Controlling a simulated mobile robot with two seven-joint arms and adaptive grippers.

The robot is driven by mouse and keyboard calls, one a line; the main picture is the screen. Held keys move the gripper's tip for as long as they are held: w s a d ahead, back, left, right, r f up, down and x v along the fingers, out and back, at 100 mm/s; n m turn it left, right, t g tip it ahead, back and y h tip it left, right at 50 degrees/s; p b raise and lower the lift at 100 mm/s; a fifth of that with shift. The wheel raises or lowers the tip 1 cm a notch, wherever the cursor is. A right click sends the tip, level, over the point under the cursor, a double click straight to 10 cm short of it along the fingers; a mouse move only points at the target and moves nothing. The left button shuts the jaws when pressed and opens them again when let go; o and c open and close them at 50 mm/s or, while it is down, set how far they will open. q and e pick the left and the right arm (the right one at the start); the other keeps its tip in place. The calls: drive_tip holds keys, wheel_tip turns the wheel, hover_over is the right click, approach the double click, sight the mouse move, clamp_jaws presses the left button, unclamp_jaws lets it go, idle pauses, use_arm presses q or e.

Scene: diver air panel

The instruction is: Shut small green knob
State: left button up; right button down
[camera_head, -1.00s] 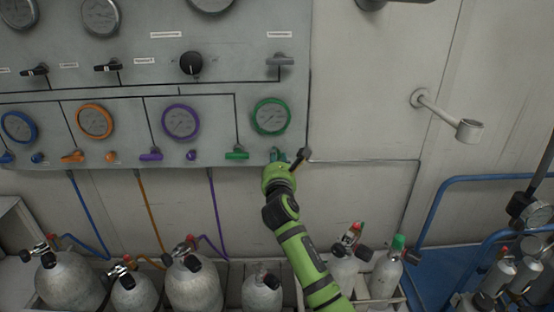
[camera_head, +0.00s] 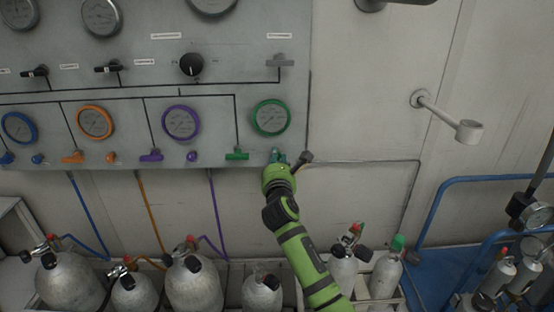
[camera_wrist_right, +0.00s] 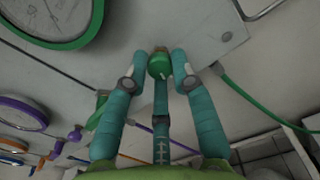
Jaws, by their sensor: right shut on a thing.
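The small green knob (camera_wrist_right: 160,64) shows in the right wrist view between the fingertips of my right gripper (camera_wrist_right: 162,72). The teal fingers are closed around it from both sides. In the head view my right gripper (camera_head: 278,158) is at the lower right corner of the panel, just below the green-rimmed gauge (camera_head: 271,117), and it hides the knob there. A green lever handle (camera_head: 237,154) sits left of the gripper, apart from it. My left gripper is in neither view.
The grey panel (camera_head: 215,70) carries blue, orange and purple gauges with matching handles and knobs to the left. Several grey cylinders (camera_head: 190,285) stand below. A wall-mounted arm (camera_head: 445,115) and blue rails (camera_head: 480,180) are on the right.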

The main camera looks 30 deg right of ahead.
drive_tip(key=shift+r+m+b, duration=0.1)
drive_tip(key=shift+m+b, duration=1.25)
drive_tip(key=shift+m, duration=14.25)
drive_tip(key=c, duration=1)
unclamp_jaws()
drive_tip(key=shift+c, duration=0.2)
